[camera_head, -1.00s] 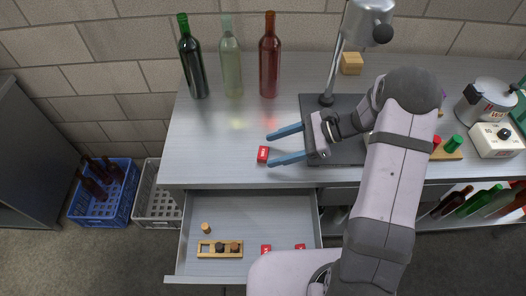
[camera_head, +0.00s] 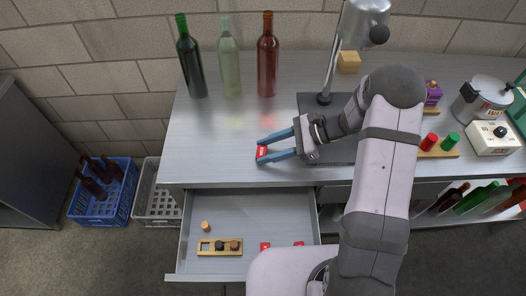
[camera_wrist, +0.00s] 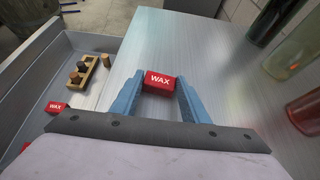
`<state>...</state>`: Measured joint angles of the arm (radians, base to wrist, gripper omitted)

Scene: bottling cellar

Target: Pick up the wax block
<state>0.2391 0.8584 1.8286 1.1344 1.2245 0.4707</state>
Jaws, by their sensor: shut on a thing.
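The red wax block (camera_head: 262,152) lies on the grey bench top near its front edge, above the open drawer. My gripper (camera_head: 260,150) has its two blue fingers around it. In the wrist view the block (camera_wrist: 160,81), labelled "WAX", sits between the fingertips of my gripper (camera_wrist: 158,84), which is shut on it. I cannot tell any gap between the block and the bench. Two more red blocks lie in the drawer (camera_head: 265,246) (camera_head: 298,244); one shows "WAX" in the wrist view (camera_wrist: 57,108).
The open drawer (camera_head: 270,215) holds a cork (camera_head: 206,226) and a wooden rack (camera_head: 205,247). Green (camera_head: 191,65), clear (camera_head: 230,70) and red-brown (camera_head: 268,65) bottles stand at the back. A lamp (camera_head: 366,22) rises behind my gripper. The bench left of the block is clear.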

